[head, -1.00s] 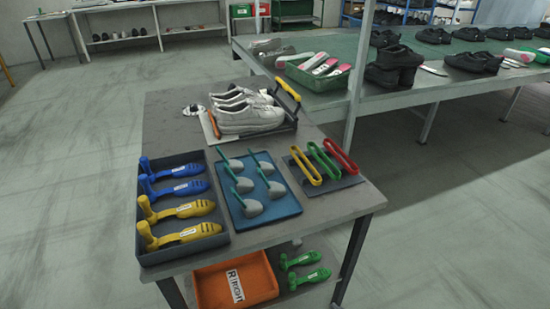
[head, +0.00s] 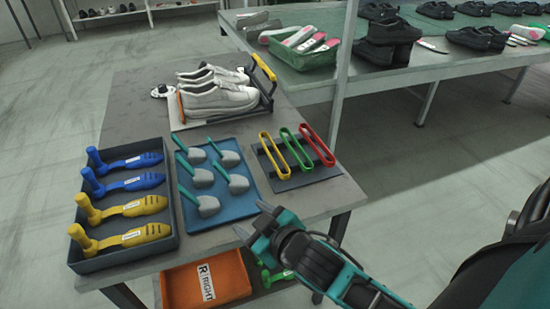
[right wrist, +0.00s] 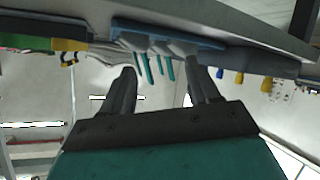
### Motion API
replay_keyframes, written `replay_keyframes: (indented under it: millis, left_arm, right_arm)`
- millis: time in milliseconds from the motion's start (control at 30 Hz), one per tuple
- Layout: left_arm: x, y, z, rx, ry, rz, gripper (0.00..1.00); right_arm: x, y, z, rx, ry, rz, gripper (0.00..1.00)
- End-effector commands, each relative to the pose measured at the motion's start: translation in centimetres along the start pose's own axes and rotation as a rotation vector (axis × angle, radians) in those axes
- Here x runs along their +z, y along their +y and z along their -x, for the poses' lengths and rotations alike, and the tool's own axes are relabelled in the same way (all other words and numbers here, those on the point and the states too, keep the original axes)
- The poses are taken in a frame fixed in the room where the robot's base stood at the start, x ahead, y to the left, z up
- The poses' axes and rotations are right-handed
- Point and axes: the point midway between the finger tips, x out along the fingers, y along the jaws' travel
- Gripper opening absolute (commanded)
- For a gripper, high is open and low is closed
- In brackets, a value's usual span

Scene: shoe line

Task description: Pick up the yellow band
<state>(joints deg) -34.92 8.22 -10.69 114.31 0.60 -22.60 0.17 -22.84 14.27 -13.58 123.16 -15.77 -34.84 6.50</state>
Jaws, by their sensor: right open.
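The yellow band (head: 273,155) is a long narrow loop. It stands leftmost of three bands on a dark grey holder (head: 318,174), beside the green band (head: 294,149) and the red band (head: 317,145). My right gripper (head: 253,220) is open, by the front edge of the table, nearer to me than the holder and apart from the bands. In the right wrist view, which looks upside down, its fingers (right wrist: 160,72) have nothing between them. What seems to be the yellow band (right wrist: 70,45) shows to their left there. My left gripper is not in view.
A blue tray of grey scoop-like pieces with teal handles (head: 225,208) lies left of the holder. A dark tray (head: 165,245) holds blue and yellow tools. White shoes (head: 217,98) stand behind. An orange bin (head: 225,275) is on the lower shelf.

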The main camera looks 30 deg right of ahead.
Motion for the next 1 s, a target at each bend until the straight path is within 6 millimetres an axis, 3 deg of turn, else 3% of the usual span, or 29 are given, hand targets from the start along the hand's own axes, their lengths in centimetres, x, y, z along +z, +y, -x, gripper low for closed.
replay_keyframes:
  millis: [100,267,400,500,633,733,867,1000]
  left_arm:
    - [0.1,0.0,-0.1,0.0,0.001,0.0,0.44]
    - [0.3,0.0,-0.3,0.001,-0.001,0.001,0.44]
    - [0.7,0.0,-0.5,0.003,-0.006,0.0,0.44]
    - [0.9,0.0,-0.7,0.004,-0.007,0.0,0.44]
    - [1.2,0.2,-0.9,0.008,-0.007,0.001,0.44]
    - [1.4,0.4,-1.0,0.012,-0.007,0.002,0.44]
    - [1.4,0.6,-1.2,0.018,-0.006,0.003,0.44]
    - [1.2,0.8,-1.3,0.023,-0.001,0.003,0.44]
  right_arm:
    - [-4.9,0.8,-1.2,0.028,0.193,0.108,0.61]
    - [-12.6,0.7,-1.3,0.035,0.517,0.312,0.61]
    - [-19.5,-1.8,0.4,-0.029,0.874,0.616,0.61]
    - [-21.7,-4.8,1.8,-0.144,1.093,0.915,0.61]
    - [-20.0,-7.1,1.9,-0.359,1.217,1.352,0.61]
    - [-16.5,-6.1,0.3,-0.552,1.152,1.703,0.61]
    - [-12.0,0.1,-2.7,-0.783,0.843,2.096,0.61]
    - [-9.3,9.4,-4.3,-0.936,0.385,2.328,0.61]
